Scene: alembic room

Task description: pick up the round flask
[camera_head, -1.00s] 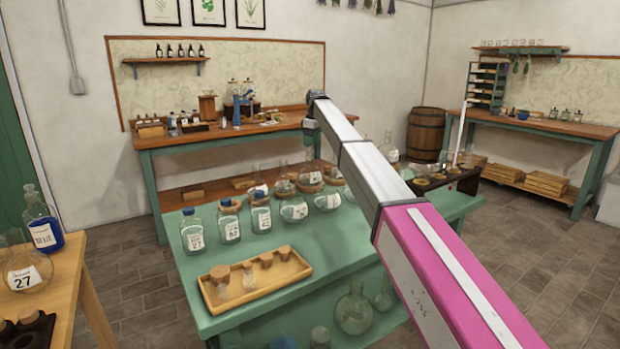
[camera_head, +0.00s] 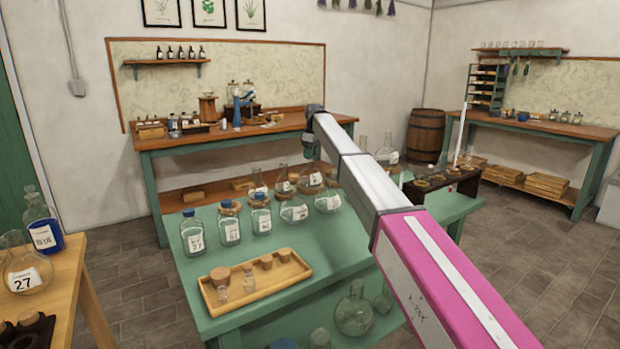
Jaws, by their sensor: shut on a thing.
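My gripper (camera_head: 311,156) is small and dark at the far end of my arm, over the back edge of the green table (camera_head: 190,265). It is shut on the neck of a clear round flask (camera_head: 311,179) with a white label, which hangs or stands just below it. At this distance I cannot tell whether the flask touches the table. My arm hides part of the glassware to its right.
Labelled bottles (camera_head: 193,234) and several flasks stand on the green table. A wooden tray (camera_head: 290,278) with corked vials lies at its front. Another round flask (camera_head: 26,272) stands on the left wooden table. A dark rack (camera_head: 455,184) is at right.

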